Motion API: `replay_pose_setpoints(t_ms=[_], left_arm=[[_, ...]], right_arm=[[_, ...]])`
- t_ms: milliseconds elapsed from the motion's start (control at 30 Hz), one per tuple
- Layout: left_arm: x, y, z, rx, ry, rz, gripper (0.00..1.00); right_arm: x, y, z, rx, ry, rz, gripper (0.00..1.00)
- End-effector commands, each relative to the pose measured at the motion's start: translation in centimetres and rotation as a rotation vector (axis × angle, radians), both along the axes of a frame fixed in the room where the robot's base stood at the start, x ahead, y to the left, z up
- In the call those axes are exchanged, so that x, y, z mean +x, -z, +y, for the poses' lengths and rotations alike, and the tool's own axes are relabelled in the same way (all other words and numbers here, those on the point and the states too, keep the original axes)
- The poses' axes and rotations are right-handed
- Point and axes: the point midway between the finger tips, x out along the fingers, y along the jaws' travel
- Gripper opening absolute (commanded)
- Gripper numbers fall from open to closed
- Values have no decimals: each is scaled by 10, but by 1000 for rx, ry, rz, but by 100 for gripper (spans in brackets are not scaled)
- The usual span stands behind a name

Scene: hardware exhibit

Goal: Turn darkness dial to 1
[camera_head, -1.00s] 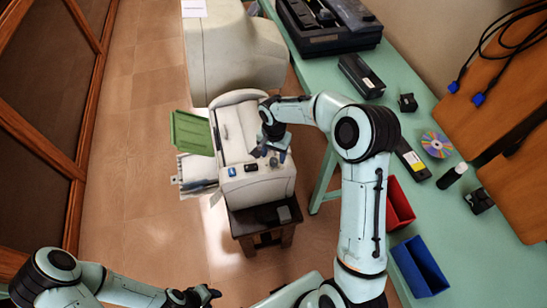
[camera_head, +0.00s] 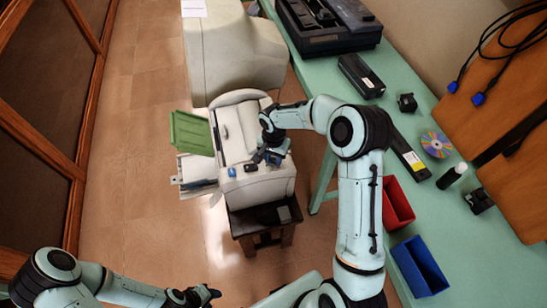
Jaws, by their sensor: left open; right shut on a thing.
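A beige copier-like machine (camera_head: 240,122) stands on a small dark stand, with a green tray and a pale tray on its left side. Its front panel has a blue control (camera_head: 232,172) and a dark control (camera_head: 251,168). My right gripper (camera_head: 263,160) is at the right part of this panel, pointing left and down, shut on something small. The gripper hides what it holds, and I cannot read any dial marking. My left gripper (camera_head: 212,293) is open and empty at the bottom of the view, well away from the machine.
The dark stand (camera_head: 262,216) is under the machine. A large beige machine (camera_head: 232,55) stands behind it. A green bench (camera_head: 410,120) runs along the right, with a red bin (camera_head: 397,205), a blue bin (camera_head: 420,267) and a disc (camera_head: 436,144). The floor at left is clear.

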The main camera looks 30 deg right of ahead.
Motion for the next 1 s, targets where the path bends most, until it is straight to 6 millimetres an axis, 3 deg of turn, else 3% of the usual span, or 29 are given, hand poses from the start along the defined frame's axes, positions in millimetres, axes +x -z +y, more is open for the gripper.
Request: replay_pose_setpoints(t_ms=[367, 1000], left_arm=[[-4, 4, 0, 0, 0, 4, 43], [-7, 7, 0, 0, 0, 8, 43]], right_arm=[[0, 0, 0, 0, -181, -1, 1], [1, -1, 0, -1, -766, -2, 1]])
